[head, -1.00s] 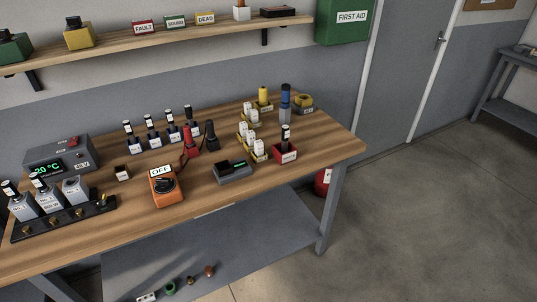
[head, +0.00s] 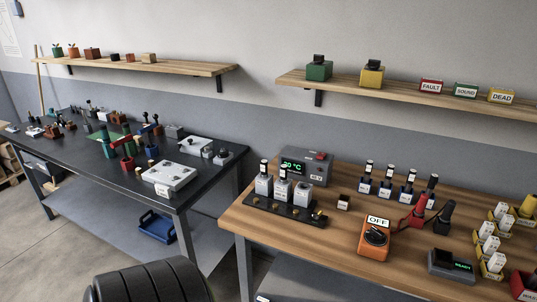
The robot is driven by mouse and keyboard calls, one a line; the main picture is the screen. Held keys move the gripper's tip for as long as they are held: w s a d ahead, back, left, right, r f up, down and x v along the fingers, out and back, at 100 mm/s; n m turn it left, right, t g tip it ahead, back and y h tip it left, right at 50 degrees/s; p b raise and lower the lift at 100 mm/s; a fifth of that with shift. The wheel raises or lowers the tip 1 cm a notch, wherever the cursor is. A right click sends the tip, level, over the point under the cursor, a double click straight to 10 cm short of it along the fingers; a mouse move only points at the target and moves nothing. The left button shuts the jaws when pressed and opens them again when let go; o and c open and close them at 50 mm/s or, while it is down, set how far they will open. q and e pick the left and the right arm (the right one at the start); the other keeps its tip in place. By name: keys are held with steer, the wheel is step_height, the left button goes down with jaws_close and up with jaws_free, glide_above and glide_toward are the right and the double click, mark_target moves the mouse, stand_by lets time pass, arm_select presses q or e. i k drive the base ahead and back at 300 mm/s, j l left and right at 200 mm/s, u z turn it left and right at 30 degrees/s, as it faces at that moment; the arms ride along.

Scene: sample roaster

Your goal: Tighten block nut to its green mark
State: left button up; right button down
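A black block (head: 305,220) lies along the left front part of the wooden bench in the head view. Several small brass-coloured nuts or knobs (head: 275,208) show along its front. Grey labelled modules (head: 282,190) with dark, white-banded tops stand on it. I cannot make out a green mark on any nut at this size. Neither of my grippers shows in this view.
A grey unit with a green temperature display (head: 305,166) stands behind the block. An orange switch box marked OFF (head: 375,241) and a dark tester (head: 452,265) stand to the right. A black-topped bench (head: 150,208) with fixtures stands left, across a gap.

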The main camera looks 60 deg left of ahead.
mark_target(317, 216)
steer(key=u, duration=1.7)
